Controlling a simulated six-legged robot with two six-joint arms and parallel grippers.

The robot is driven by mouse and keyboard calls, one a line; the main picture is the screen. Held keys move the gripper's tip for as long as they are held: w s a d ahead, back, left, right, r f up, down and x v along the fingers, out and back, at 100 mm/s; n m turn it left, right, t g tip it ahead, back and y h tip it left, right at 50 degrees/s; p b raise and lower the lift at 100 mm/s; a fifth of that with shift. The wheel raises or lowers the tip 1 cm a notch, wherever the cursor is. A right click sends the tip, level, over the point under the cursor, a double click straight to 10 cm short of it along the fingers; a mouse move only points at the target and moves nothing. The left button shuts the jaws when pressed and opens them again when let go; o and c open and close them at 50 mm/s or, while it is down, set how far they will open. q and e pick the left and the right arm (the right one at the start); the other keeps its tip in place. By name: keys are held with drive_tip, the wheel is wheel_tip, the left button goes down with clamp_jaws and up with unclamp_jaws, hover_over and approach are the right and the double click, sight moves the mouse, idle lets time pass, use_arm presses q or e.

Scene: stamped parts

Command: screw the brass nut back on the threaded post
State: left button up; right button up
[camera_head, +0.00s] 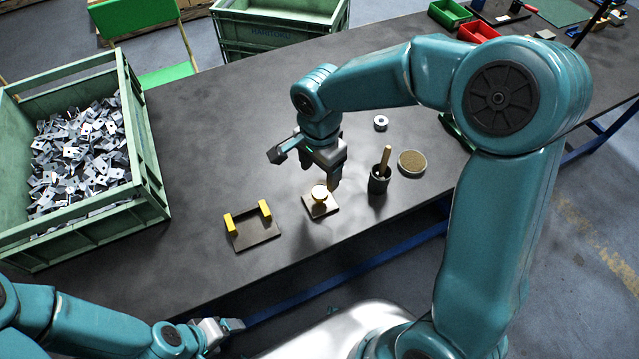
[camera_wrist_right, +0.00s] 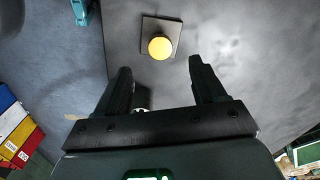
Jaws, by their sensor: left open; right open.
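The round brass nut (camera_head: 319,192) sits above a small dark square plate (camera_head: 320,209) near the table's front edge. In the right wrist view the nut (camera_wrist_right: 160,48) is a yellow disc over the plate (camera_wrist_right: 150,25). The threaded post is hidden beneath it, so I cannot tell how far the nut is on. My right gripper (camera_head: 335,180) is open, close behind and to the right of the nut. In its wrist view the jaws (camera_wrist_right: 158,72) are apart and the nut lies just beyond the fingertips. My left gripper (camera_head: 236,325) is open and empty, in front of the table.
A dark plate with two yellow uprights (camera_head: 256,232) lies left of the nut. To the right stand a dark cup (camera_head: 379,181) with a wooden handle and a round brown-topped dish (camera_head: 412,162). A metal ring (camera_head: 381,122) lies behind. A green crate (camera_head: 150,185) of stamped parts stands left.

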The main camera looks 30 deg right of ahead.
sight(319, 192)
wheel_tip(319, 192, down, 7)
drive_tip(key=shift+f, duration=0.1)
drive_tip(key=shift+s, duration=0.1)
drive_tip(key=c, duration=1.2)
drive_tip(key=shift+o, duration=0.2)
drive_tip(key=shift+m+b, duration=0.8)
drive_tip(key=shift+b, duration=0.2)
drive_tip(key=shift+m+b, duration=1.15)
drive_tip(key=shift+m, duration=0.05)
